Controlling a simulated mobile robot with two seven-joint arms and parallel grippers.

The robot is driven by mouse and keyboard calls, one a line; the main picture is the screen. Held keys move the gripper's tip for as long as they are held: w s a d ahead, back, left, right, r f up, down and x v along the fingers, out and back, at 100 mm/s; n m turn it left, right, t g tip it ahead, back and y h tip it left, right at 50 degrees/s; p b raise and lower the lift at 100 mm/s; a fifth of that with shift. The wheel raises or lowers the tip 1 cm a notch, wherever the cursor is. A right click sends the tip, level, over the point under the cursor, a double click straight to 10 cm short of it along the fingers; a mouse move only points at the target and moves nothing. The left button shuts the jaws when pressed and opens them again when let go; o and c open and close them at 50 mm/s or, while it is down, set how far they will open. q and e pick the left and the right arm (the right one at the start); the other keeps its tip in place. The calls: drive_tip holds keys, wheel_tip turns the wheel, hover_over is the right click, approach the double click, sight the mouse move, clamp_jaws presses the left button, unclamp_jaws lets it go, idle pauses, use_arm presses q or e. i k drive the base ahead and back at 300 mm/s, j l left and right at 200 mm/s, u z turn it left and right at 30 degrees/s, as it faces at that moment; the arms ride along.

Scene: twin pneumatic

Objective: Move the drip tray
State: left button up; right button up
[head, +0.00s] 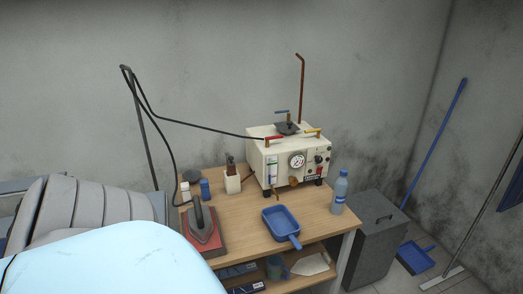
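The drip tray looks to be the blue shallow rectangular tray (282,221) with a short handle, lying on the wooden table in front of the cream machine (290,157). Its handle points toward the table's front right edge. A small brown spout sits at the machine's lower front, behind the tray. Neither of my grippers shows in the head view.
An iron (202,225) on a reddish pad stands left of the tray, and a water bottle (339,192) stands to its right. A grey bin (378,238) is beside the table. A pale blue padded surface (110,262) fills the lower left. Bare tabletop surrounds the tray.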

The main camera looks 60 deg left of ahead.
sight(283, 227)
drive_tip(key=u, duration=1.6)
